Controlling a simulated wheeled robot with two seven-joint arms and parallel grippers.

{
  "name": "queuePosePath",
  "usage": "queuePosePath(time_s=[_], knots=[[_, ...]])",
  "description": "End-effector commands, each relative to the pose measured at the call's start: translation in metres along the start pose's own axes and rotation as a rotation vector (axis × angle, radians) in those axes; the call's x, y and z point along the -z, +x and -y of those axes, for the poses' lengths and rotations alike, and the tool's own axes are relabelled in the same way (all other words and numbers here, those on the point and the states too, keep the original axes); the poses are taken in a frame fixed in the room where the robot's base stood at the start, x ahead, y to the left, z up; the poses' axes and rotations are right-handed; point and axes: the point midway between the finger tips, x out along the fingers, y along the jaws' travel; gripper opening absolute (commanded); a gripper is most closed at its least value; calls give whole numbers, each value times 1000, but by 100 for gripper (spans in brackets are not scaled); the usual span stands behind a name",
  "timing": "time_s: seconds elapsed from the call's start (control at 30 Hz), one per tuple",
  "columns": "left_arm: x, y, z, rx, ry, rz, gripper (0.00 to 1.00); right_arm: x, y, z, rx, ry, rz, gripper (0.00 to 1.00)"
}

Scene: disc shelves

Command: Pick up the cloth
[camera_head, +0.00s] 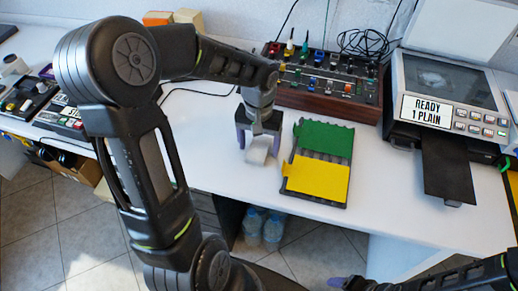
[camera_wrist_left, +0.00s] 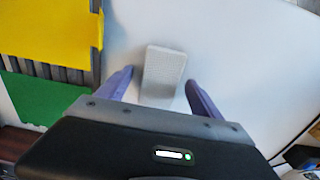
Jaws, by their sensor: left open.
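The cloth (camera_head: 257,156) is a small pale grey folded piece on the white table, left of the ribbed dark rack. It also shows in the left wrist view (camera_wrist_left: 164,66), with a fine textured surface. My left gripper (camera_head: 258,146) is over the cloth, pointing down. Its purple fingers are open on either side of the cloth, with a gap visible at each side in the left wrist view. My right gripper (camera_head: 346,284) shows only partly at the bottom edge of the head view, with a purple fingertip visible.
The dark rack (camera_head: 319,156) holds a green and a yellow sheet right of the cloth. Behind stands a wooden-sided box (camera_head: 330,101) with knobs and coloured parts. A machine (camera_head: 450,90) reading "READY 1 PLAIN" is at right. Table is clear left of the cloth.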

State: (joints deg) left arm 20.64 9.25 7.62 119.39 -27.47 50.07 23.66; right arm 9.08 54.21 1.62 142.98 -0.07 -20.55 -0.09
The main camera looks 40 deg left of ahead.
Motion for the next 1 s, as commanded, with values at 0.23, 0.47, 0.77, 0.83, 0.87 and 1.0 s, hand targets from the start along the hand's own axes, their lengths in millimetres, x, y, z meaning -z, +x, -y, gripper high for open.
queuePosePath(time_s=[0.23, 0.47, 0.77, 0.83, 0.87, 1.0], knots=[[0, 0, 0, 0, 0, 0, 73, 0, 0, 0, 0, 0, 0, 71], [0, 0, 0, 0, 0, 0, 54, 0, 0, 0, 0, 0, 0, 71], [0, 0, 0, 0, 0, 0, 30, 0, 0, 0, 0, 0, 0, 71], [0, 0, 0, 0, 0, 0, 24, 0, 0, 0, 0, 0, 0, 71], [0, 0, 0, 0, 0, 0, 21, 0, 0, 0, 0, 0, 0, 71], [0, 0, 0, 0, 0, 0, 10, 0, 0, 0, 0, 0, 0, 71]])
